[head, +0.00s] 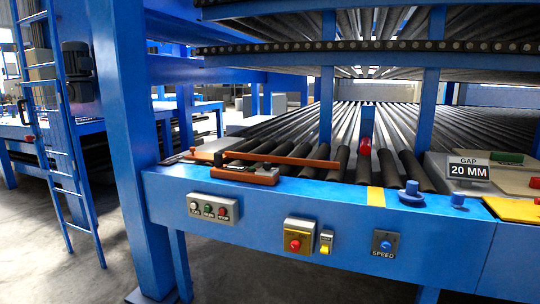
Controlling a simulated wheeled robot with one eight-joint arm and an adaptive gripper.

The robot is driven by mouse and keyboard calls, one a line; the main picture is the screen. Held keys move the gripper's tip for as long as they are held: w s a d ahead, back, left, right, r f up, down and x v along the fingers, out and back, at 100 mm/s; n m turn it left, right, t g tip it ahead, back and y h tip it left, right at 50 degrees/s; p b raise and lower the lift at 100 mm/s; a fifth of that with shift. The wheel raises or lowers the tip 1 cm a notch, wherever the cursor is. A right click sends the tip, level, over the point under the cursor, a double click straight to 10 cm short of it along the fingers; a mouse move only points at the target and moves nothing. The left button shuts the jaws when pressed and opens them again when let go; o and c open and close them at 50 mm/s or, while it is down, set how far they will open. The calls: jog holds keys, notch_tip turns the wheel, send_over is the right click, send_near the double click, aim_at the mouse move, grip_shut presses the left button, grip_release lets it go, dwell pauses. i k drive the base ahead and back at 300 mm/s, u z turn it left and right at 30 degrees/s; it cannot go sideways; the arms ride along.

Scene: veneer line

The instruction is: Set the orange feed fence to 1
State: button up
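The orange feed fence (285,159) looks like a long orange-brown bar lying across the near ends of the dark rollers, at the left of the blue machine's front edge. A shorter orange piece (246,176) with a dark part on it sits just in front of the bar, on the blue front ledge. A small dark-tipped part shows near the bar's left end. No scale or number for the fence is readable at this size. My gripper is not in view.
The blue front beam (350,215) carries a button box (212,208), a red button on a yellow plate (299,237) and a SPEED knob (385,243). Blue knobs (411,192) and a "GAP 20 MM" sign (468,169) are at right. A blue post (130,140) stands left.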

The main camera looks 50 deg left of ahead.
aim_at(197, 155)
jog(key=u, duration=2.55)
jog(key=k, duration=1.15)
jog(key=u, duration=0.65)
jog(key=i, duration=1.1)
jog(key=u, duration=0.35)
jog(key=i, duration=1.15)
jog(key=z, duration=0.3)
